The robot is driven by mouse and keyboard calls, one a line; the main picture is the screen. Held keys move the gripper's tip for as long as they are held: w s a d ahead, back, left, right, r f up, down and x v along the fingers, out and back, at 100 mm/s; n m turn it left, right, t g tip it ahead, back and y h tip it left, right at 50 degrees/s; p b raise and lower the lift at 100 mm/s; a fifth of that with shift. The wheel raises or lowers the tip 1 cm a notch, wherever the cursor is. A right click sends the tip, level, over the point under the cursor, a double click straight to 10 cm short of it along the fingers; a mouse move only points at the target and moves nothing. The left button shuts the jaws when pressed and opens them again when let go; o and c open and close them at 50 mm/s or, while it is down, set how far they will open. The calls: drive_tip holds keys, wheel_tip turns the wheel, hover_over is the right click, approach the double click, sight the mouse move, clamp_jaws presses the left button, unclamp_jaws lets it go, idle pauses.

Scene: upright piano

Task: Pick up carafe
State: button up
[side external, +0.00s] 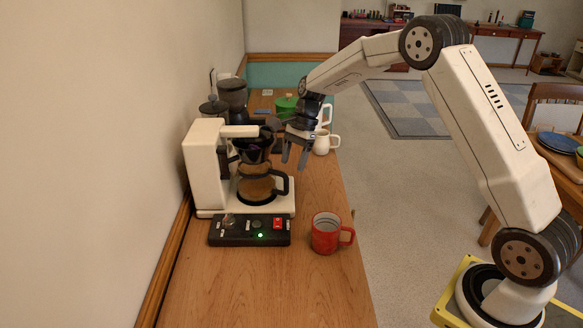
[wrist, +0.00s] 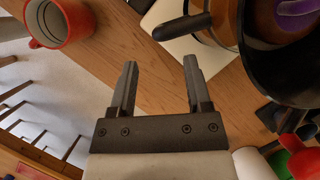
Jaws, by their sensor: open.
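The carafe (side external: 256,185) is glass with brown liquid in it and a black handle on its right side. It sits upright in the white coffee maker (side external: 206,165), under the dark filter holder (side external: 252,146). In the wrist view the carafe (wrist: 208,36) is at the top right, partly hidden behind a dark round part, with its black handle (wrist: 182,27) pointing left. My gripper (side external: 295,160) is open and empty, above and to the right of the carafe. In the wrist view my gripper (wrist: 158,75) has its two fingers apart over bare wood, not touching the carafe.
A red mug (side external: 326,232) stands at the counter's front right; it also shows in the wrist view (wrist: 60,22). A black control panel (side external: 248,230) lies before the coffee maker. White mugs (side external: 321,145), a green pot (side external: 286,105) and a grinder (side external: 233,97) stand behind.

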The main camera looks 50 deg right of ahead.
sight(287, 195)
drive_tip(key=shift+x, duration=1.15)
drive_tip(key=shift+x, duration=2.6)
drive_tip(key=shift+d, duration=0.1)
clamp_jaws()
drive_tip(key=shift+w, duration=0.1)
